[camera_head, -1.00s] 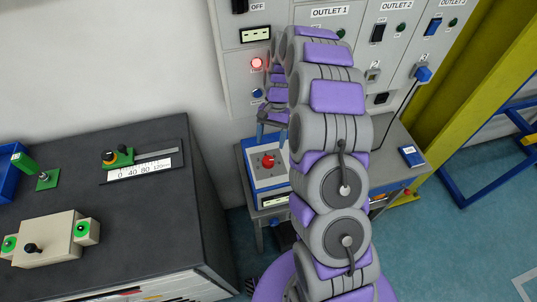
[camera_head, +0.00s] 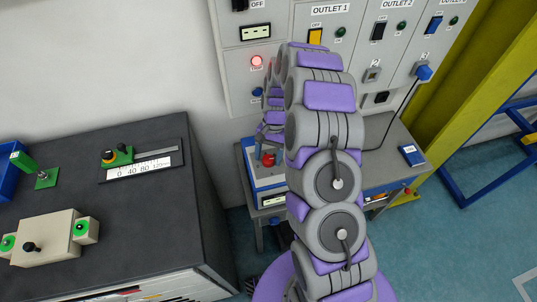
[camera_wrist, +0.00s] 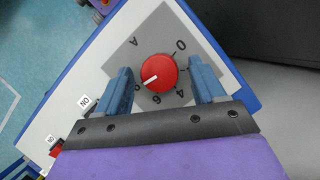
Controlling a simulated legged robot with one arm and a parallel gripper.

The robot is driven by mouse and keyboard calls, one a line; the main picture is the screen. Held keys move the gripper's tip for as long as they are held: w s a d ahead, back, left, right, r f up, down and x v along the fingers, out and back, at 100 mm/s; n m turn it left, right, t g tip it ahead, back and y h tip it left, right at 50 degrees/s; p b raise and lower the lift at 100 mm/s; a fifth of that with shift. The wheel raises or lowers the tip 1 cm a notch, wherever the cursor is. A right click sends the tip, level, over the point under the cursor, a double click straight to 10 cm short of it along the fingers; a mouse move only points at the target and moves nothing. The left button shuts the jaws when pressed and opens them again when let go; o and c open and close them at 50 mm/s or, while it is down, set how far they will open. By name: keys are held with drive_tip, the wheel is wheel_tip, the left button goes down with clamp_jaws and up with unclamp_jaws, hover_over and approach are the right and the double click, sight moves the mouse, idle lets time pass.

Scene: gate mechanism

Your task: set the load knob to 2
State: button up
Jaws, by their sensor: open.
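The load knob (camera_wrist: 159,72) is round and red with a white pointer mark, set on a grey dial plate (camera_wrist: 150,35). Its mark points to the lower left in the wrist view, toward the figure beside the left finger, perhaps 8. The figures 0, 4 and 6 show around it; the 2 is not visible, perhaps behind the right finger. My gripper (camera_wrist: 160,68) is open, with one blue finger on each side of the knob and visible gaps to it. In the head view the knob (camera_head: 268,160) sits on the blue-and-white box (camera_head: 265,183), just below my gripper.
An outlet panel (camera_head: 345,55) with switches and lamps stands behind the box. A dark cabinet (camera_head: 190,215) with a slider scale (camera_head: 145,170) is at the left. A dark cable (camera_head: 402,108) hangs at the right.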

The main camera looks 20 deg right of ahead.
drive_tip(key=shift+c, duration=0.5)
drive_tip(key=c, duration=0.9)
